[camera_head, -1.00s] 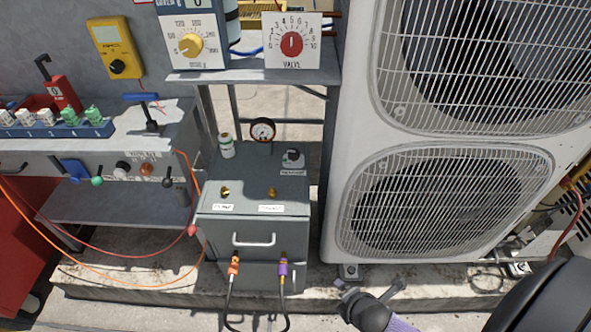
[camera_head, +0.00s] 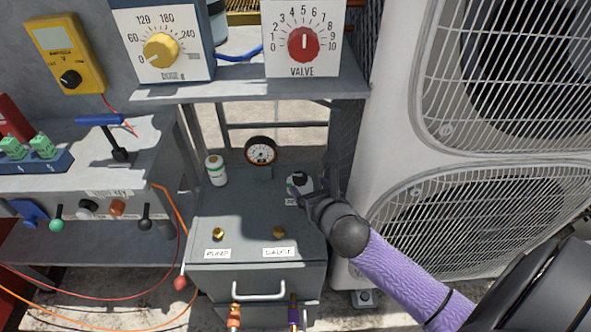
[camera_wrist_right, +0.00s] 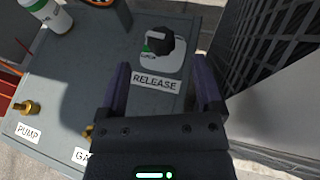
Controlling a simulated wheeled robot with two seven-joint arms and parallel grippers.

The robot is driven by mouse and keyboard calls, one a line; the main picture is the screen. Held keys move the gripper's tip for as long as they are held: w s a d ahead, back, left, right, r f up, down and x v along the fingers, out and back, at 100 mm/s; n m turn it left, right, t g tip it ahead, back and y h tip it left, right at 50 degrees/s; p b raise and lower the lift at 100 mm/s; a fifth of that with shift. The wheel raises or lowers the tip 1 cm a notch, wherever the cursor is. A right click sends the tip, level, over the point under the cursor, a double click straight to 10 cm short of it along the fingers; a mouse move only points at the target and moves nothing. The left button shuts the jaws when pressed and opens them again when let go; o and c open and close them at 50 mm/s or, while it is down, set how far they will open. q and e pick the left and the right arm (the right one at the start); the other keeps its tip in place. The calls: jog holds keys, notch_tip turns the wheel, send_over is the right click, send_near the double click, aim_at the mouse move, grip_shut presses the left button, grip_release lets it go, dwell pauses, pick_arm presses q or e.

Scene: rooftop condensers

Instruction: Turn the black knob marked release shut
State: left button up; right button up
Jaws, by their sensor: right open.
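The black release knob (camera_wrist_right: 160,42) stands on a white plate (camera_wrist_right: 163,58) with a green mark at its left, above the label RELEASE (camera_wrist_right: 156,80) in the right wrist view. In the head view the knob (camera_head: 297,179) sits at the back right of the grey box top, partly covered by my gripper. My right gripper (camera_wrist_right: 163,82) is open and empty, its purple-sided fingers pointing toward the knob with the label between them. The knob lies beyond the fingertips, and no contact shows. In the head view the right gripper (camera_head: 304,192) is beside the knob. My left gripper is not in view.
The grey box (camera_head: 240,215) also carries a gauge (camera_head: 261,151), a white bottle (camera_head: 216,170) and brass fittings marked PUMP (camera_head: 218,234) and GAUGE (camera_head: 279,232). The white condenser (camera_head: 390,130) stands close on the right. A shelf (camera_head: 250,86) overhangs behind.

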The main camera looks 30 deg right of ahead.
aim_at(300, 177)
jog(key=b+x, duration=0.1)
jog(key=x, duration=0.2)
jog(key=b+x, duration=0.2)
jog(key=x, duration=0.1)
jog(key=shift+s+f, duration=0.15)
jog(key=shift+f, duration=0.2)
jog(key=shift+w+d+b, duration=0.15)
jog(key=shift+w+b, duration=0.15)
jog(key=shift+w, duration=0.35)
jog(key=c, duration=0.5)
grip_shut()
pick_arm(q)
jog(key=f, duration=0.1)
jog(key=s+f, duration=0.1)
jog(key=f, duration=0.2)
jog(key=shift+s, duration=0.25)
